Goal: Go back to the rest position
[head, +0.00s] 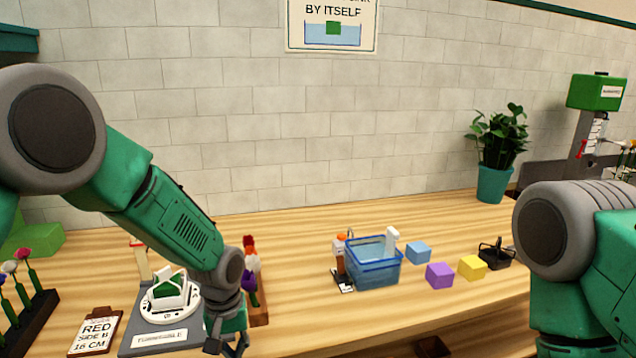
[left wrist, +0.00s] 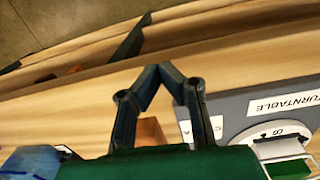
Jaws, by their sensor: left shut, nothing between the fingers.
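My left gripper (head: 230,345) hangs low at the bottom of the head view, beside the right edge of the turntable's grey base (head: 160,340). In the left wrist view its two dark fingers (left wrist: 164,70) meet at their tips with nothing between them. They are over the wooden table, beside the grey base. The white turntable disc (head: 170,312) carries a white and green holder (head: 169,290). My right arm shows at the right of the head view, but its gripper is out of view.
A wooden rack (head: 259,305) with flowers stands just behind and right of my left gripper. A blue basin (head: 373,270) and blue, purple (head: 440,275) and yellow cubes stand mid-table. A card (head: 96,332) and flower rack (head: 30,322) are at left. The table's front centre is clear.

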